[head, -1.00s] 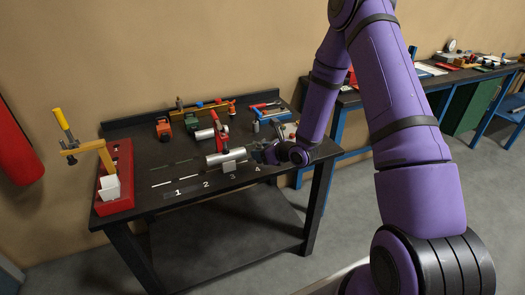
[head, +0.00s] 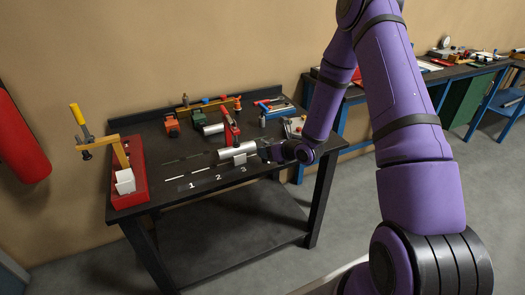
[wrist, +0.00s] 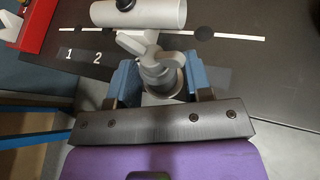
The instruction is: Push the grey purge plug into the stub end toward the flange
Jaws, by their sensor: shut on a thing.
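My gripper (wrist: 160,78) has its two blue fingers closed around a grey piece with a winged top, which looks like the purge plug (wrist: 155,58). In the head view my gripper (head: 267,151) is low over the bench's right half, at the right end of a silver pipe (head: 238,152). The pipe also shows in the wrist view (wrist: 150,14), lying crosswise just beyond the plug, with a black round part on it. The plug's lower part is hidden between the fingers. I cannot tell whether it touches the stub end, and I cannot make out the flange.
The dark bench (head: 175,155) has white numbers and a striped line along its front. A red clamp (head: 230,127) stands behind the pipe. A red rack (head: 128,180) with a yellow-handled tool is at the left. Several tools lie at the back. The front strip is clear.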

